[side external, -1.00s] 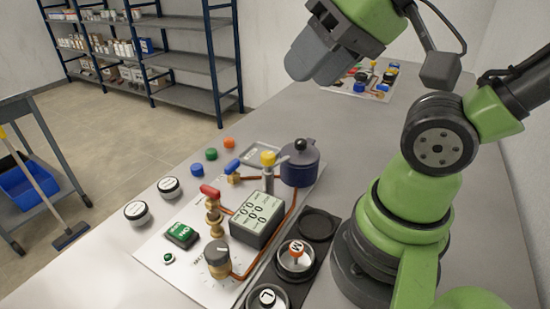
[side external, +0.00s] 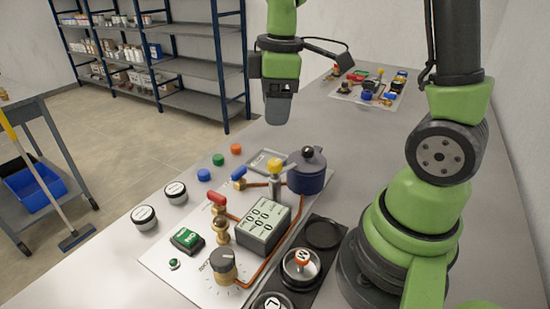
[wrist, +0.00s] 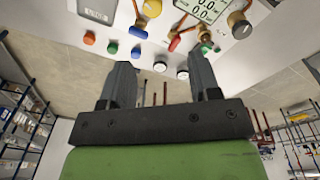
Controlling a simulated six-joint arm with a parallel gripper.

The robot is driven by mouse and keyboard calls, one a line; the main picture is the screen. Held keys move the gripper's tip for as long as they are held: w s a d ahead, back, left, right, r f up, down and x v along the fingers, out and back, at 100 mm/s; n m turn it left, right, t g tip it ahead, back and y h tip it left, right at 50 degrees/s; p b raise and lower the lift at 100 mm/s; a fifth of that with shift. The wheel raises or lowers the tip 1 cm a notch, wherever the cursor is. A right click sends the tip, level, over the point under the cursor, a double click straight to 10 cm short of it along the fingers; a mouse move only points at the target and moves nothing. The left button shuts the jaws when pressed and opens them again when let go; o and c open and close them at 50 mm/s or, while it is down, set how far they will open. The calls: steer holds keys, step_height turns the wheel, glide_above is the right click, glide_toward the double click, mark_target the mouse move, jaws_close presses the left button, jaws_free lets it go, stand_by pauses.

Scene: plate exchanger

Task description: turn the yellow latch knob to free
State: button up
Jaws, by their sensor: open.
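The yellow latch knob (side external: 275,166) sits on top of a short metal post, beside the dark blue lidded pot (side external: 308,177). It also shows at the top of the wrist view (wrist: 152,8). My gripper (side external: 277,117) points down above and behind the knob in the side view, clear of it. In the wrist view my gripper (wrist: 160,72) has its two fingers spread with nothing between them. The knob lies beyond the fingertips there.
A red-handled valve (side external: 217,198), a blue-handled valve (side external: 239,174) and a grey display box (side external: 263,222) crowd the panel near the knob. Loose coloured caps (side external: 219,160) and white-topped jars (side external: 175,192) lie to the left. The bench behind the panel is mostly clear.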

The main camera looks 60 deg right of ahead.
mark_target(275, 161)
steer(key=shift+n+g, duration=0.5)
steer(key=shift+n, duration=0.4)
steer(key=f, duration=0.4)
steer(key=d+f, duration=0.1)
steer(key=f, duration=0.3)
steer(key=w+f, duration=0.1)
steer(key=f, duration=0.3)
steer(key=shift+d+f, duration=0.15)
steer(key=shift+f, duration=0.15)
steer(key=shift+c, duration=0.5)
steer(key=c, duration=0.8)
